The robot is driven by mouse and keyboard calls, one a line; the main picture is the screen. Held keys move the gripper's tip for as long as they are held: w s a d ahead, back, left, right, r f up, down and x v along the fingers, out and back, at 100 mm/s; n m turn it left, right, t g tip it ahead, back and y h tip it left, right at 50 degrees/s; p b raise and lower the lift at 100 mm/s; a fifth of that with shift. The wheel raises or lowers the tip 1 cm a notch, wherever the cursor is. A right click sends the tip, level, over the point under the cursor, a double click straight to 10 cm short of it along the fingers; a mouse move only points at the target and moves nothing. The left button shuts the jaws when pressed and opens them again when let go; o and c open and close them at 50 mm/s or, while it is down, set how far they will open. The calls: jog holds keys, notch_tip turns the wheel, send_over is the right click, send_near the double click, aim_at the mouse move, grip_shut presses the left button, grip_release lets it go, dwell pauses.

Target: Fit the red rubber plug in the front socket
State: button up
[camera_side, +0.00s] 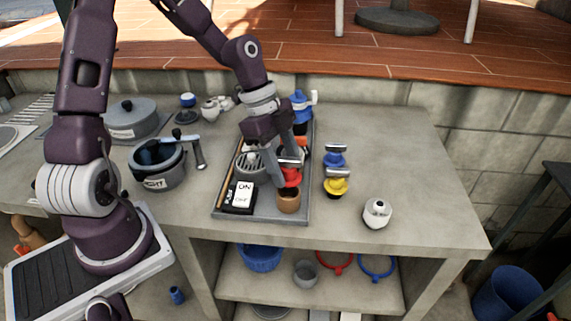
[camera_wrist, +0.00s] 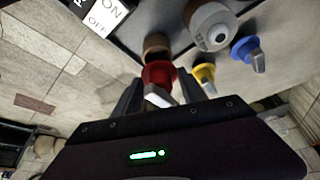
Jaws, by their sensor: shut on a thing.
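The red rubber plug (camera_side: 291,177) is held between the fingers of my gripper (camera_side: 286,170). In the wrist view the red plug (camera_wrist: 159,73) sits between the two fingertips (camera_wrist: 162,88), with its pale handle toward the palm. The front socket (camera_side: 289,202) is a brown round cup at the front edge of the grey tray. The plug is right over its mouth, and the brown socket (camera_wrist: 156,44) shows just beyond it in the wrist view. I cannot tell whether the plug's lower end is inside the socket. The fingers partly hide the plug.
An ON/OFF switch box (camera_side: 240,196) stands left of the socket on the grey tray (camera_side: 262,214). Yellow (camera_side: 336,186) and blue (camera_side: 335,158) plugs stand to the right. A white round object (camera_side: 377,213) sits near the front edge. The counter's right end is clear.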

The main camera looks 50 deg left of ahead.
jog(key=shift+f, duration=0.2)
jog(key=shift+f, duration=1.5)
jog(key=shift+f, duration=0.25)
jog(key=o, duration=1.6)
jog(key=shift+r, duration=0.15)
jog(key=shift+r, duration=2.4)
